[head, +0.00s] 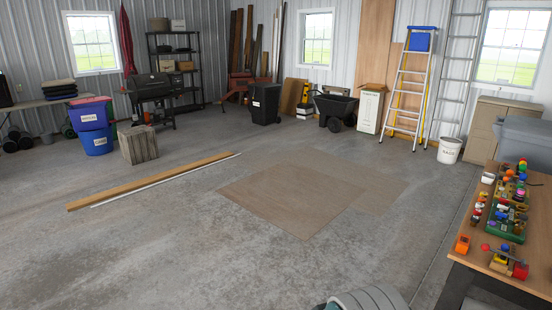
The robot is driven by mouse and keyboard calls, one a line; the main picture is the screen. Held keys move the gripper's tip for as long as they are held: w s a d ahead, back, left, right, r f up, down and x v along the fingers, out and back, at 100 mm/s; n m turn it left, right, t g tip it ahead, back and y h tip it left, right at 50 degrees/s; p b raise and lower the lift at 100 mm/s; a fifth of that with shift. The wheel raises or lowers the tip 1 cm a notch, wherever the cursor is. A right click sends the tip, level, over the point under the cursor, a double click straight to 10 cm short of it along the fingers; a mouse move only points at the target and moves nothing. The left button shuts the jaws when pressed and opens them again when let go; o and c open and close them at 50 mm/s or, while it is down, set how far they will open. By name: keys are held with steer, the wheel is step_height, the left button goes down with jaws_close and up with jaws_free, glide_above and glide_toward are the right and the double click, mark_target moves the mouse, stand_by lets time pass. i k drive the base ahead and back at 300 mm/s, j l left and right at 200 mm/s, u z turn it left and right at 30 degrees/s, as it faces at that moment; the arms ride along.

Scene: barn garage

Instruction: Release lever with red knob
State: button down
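A wooden workbench (495,262) stands at the right edge of the head view. Several small devices with coloured knobs sit on it. A small red ball (485,247) shows near the front, beside a blue ball (505,247). A red block-like part (520,271) sits at the front right. More red parts show farther back among orange, yellow and green ones. The devices are too small to tell which is the lever with the red knob, or how any lever stands.
The concrete floor (160,240) is mostly clear. A flat brown sheet (285,200) and a long plank (150,181) lie on it. A white bucket (449,150), a stepladder (408,95) and a tan cabinet (485,125) stand behind the bench.

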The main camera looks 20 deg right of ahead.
mark_target(485, 247)
steer(key=i+l+z, duration=0.1)
steer(key=i+z, duration=0.45)
steer(key=z, duration=0.25)
steer(key=i+j+z, duration=0.1)
steer(key=i+z, duration=0.25)
steer(key=i+j+z, duration=0.15)
steer(key=z, duration=0.25)
steer(key=i+j+z, duration=0.1)
steer(key=i+z, duration=0.25)
steer(key=i+j+z, duration=0.2)
steer(key=z, duration=0.15)
steer(key=i+j+z, duration=0.4)
steer(key=k+l, duration=0.05)
steer(key=l, duration=0.05)
